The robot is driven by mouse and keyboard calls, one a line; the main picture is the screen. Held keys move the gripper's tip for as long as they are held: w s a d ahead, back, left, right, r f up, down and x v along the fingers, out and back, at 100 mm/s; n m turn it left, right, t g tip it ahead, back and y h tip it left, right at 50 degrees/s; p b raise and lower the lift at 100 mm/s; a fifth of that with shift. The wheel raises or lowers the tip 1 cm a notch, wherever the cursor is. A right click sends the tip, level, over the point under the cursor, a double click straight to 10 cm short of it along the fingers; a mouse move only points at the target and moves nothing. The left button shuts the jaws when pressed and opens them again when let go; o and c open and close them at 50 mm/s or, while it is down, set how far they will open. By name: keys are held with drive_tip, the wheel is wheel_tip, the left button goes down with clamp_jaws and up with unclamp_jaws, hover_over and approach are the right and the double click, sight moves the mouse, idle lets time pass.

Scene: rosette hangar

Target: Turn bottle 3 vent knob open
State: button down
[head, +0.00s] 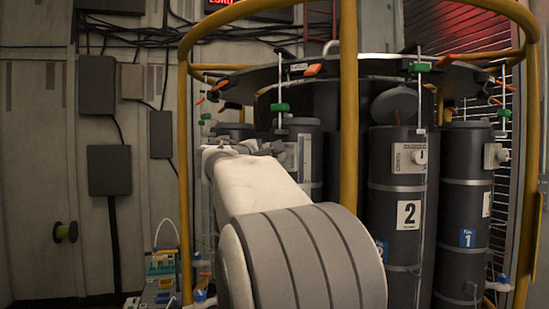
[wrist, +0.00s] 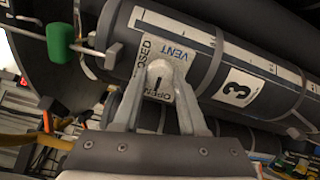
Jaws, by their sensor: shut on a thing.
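Bottle 3 (wrist: 270,68) is a dark grey cylinder lying slantwise across the wrist view, with a white label reading 3. Its white vent plate (wrist: 200,46) reads CLOSED at upper left, VENT at upper right and OPEN at the bottom. The pale round vent knob (wrist: 158,74) stands on this plate. My gripper (wrist: 160,70) has both fingers on the knob, one at each side, shut on it. A dark mark shows between the fingers toward the OPEN end; the exact knob angle is unclear. In the head view my arm hides the knob.
In the head view, bottle 2 (head: 395,240) and bottle 1 (head: 463,205) stand to the right. A yellow post (head: 348,100) rises just behind my arm. A green clamp (wrist: 60,42) on a rod is close left in the wrist view.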

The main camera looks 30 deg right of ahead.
drive_tip(key=shift+c, duration=2.3)
unclamp_jaws()
drive_tip(key=b+v, duration=0.3)
drive_tip(key=v, duration=1.4)
drive_tip(key=shift+s+a+b, duration=0.15)
drive_tip(key=shift+a+b, duration=0.05)
drive_tip(key=shift+b, duration=0.15)
drive_tip(key=s+f+m+g+y, duration=0.1)
drive_tip(key=s+f+y, duration=0.35)
drive_tip(key=f, duration=0.55)
drive_tip(key=s+f+m+g+y, duration=0.1)
drive_tip(key=s+f+m+y, duration=0.15)
drive_tip(key=s+f, duration=0.5)
drive_tip(key=s+a+f+m+y, duration=0.1)
drive_tip(key=s+a+f+y, duration=0.2)
drive_tip(key=f, duration=0.3)
drive_tip(key=s+a+f+m+g+y, duration=0.1)
drive_tip(key=s+a+f+m+y, duration=0.1)
drive_tip(key=s+a+f, duration=0.2)
drive_tip(key=s+a+f+m+y, duration=0.2)
drive_tip(key=s+a+f+y, duration=0.1)
drive_tip(key=f, duration=0.6)
drive_tip(key=shift+s+a+f+y, duration=0.2)
drive_tip(key=shift+s+a+y, duration=0.1)
drive_tip(key=shift+s+a, duration=0.45)
